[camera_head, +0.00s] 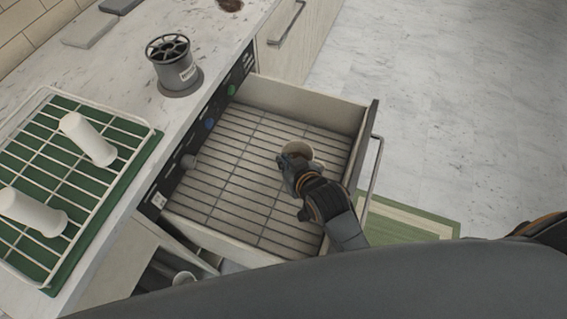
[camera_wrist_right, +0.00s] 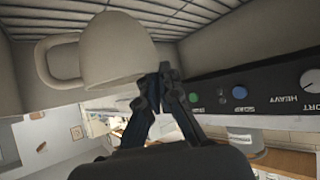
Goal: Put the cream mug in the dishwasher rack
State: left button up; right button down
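The cream mug (camera_head: 297,152) is inside the pulled-out dishwasher drawer, over the right part of its wire rack (camera_head: 225,185). Its open rim faces up in the head view. In the right wrist view, which is upside down, the mug (camera_wrist_right: 112,50) shows its handle on the left and its base near the rack wires (camera_wrist_right: 195,18). I cannot tell if the base touches them. My right gripper (camera_head: 288,168) is at the mug's rim; its fingers (camera_wrist_right: 163,78) close together at the mug's edge. My left gripper is not in view.
The drawer's front panel (camera_head: 362,150) and handle stand to the right. The control panel (camera_head: 209,122) borders the rack's left. The rest of the dishwasher rack is empty.

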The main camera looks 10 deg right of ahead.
aim_at(296, 148)
jog(key=w+f, duration=0.3)
jog(key=shift+d+f, duration=0.3)
notch_tip(296, 148, down, 3)
jog(key=shift+w+f+b, duration=0.1)
jog(key=shift+f+b, duration=0.1)
jog(key=shift+b, duration=0.2)
jog(key=c, duration=2)
grip_release()
jog(key=shift+f, duration=0.15)
jog(key=o, duration=0.5)
